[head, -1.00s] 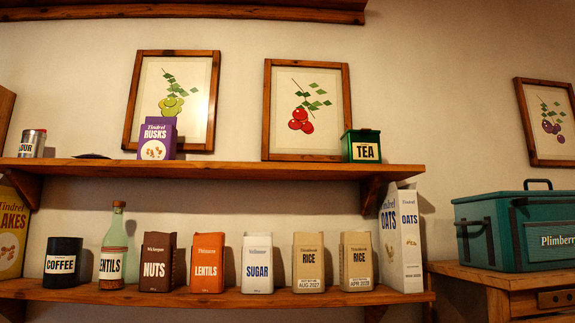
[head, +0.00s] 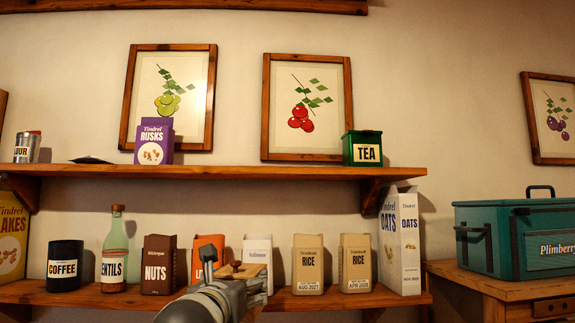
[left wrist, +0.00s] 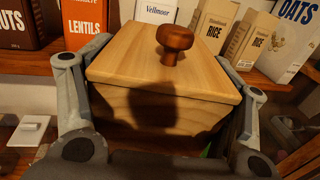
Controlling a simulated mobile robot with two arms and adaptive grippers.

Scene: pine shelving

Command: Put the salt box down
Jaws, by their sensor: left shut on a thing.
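The salt box (left wrist: 150,100) is a pale wooden box with a sloping lid and a round brown knob. In the left wrist view it fills the middle, between the two fingers of my left gripper (left wrist: 160,78), which is shut on it. In the head view my left gripper (head: 236,262) is in front of the lower shelf (head: 340,300). Only a small part of the salt box (head: 238,271) shows there, the rest hidden by the gripper. It covers parts of the lentils and sugar packets. I cannot tell whether the box touches the shelf. My right gripper is not in view.
On the lower shelf stand a coffee tin (head: 65,265), a lentils bottle (head: 115,252), nuts (head: 159,264), lentils (head: 208,245), sugar (head: 258,250), two rice packets (head: 308,262) (head: 355,262) and oats (head: 400,245). The upper shelf (head: 300,172) has bare stretches. A teal box (head: 510,240) stands right.

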